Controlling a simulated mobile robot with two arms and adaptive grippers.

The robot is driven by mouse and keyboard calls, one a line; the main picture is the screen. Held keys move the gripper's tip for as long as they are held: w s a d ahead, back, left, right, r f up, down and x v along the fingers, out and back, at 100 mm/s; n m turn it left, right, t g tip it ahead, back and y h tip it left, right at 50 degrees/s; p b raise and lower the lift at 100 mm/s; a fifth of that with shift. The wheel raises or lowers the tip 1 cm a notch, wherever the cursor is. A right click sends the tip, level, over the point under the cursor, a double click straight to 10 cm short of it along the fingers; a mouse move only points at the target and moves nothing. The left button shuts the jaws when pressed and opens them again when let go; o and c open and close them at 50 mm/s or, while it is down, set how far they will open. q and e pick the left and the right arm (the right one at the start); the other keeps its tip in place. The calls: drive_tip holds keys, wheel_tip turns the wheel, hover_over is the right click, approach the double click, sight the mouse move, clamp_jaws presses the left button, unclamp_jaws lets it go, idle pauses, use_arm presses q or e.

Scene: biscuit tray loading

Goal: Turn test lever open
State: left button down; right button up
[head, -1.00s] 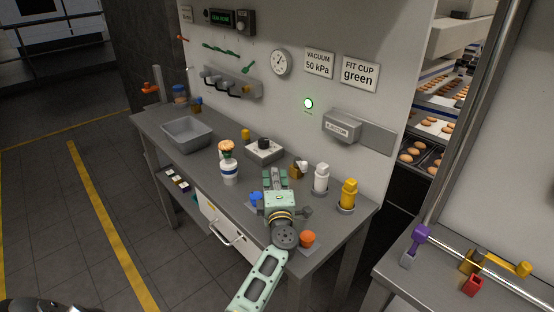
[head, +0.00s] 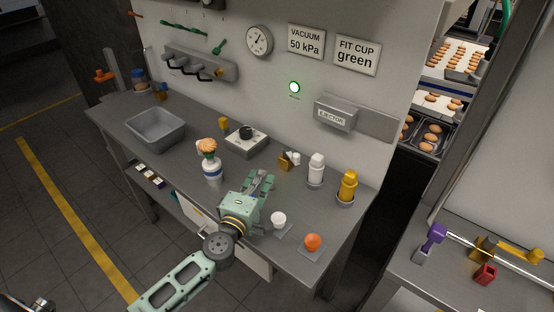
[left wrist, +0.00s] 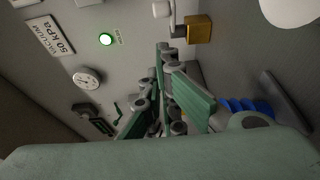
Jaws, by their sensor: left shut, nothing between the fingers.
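My left gripper (head: 262,180) is over the right half of the bench, shut and empty, its fingers pointing towards the wall. Just beyond its fingertips, to the right, stands a small brass block (head: 285,162) with a white and grey fitting. The block also shows in the left wrist view (left wrist: 198,29), ahead of the shut fingers (left wrist: 166,62) and apart from them. At the far right, a yellow-handled lever (head: 520,252) sits on a brass valve on a metal pipe. Neither part is labelled, so I cannot tell which is the test lever. My right gripper is not in view.
White (head: 316,170) and yellow (head: 347,188) bottles stand right of the brass block. White (head: 279,219) and orange (head: 312,242) cups stand near the front edge. A blue bellows cup (left wrist: 245,106) shows beside the gripper. A grey bin (head: 155,127) stands left; a green light (head: 294,87) glows.

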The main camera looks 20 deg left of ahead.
sight(291, 155)
use_arm(q)
drive_tip(key=w, duration=0.4)
drive_tip(key=shift+w+a+f, duration=0.15)
drive_tip(key=shift+w+a, duration=0.05)
drive_tip(key=shift+a, duration=0.05)
drive_tip(key=w+d, duration=0.2)
drive_tip(key=w, duration=0.1)
drive_tip(key=shift+w+d, duration=0.25)
drive_tip(key=shift+d, duration=0.1)
drive_tip(key=shift+w+d, duration=0.15)
drive_tip(key=shift+w, duration=0.05)
drive_tip(key=shift+d+n+y+p, duration=0.45)
drive_tip(key=shift+n+y, duration=0.15)
drive_tip(key=shift+y, duration=0.2)
drive_tip(key=shift+d+n+y, duration=0.5)
drive_tip(key=shift+n+y, duration=0.2)
drive_tip(key=shift+y, duration=0.4)
drive_tip(key=y, duration=0.1)
drive_tip(key=d+n+g+y, duration=0.1)
drive_tip(key=shift+w+d+n+y+b, duration=0.25)
drive_tip(key=shift+n+y+b, duration=0.05)
drive_tip(key=shift+b, duration=0.05)
drive_tip(key=shift+w+d, duration=0.1)
drive_tip(key=shift+d, duration=0.1)
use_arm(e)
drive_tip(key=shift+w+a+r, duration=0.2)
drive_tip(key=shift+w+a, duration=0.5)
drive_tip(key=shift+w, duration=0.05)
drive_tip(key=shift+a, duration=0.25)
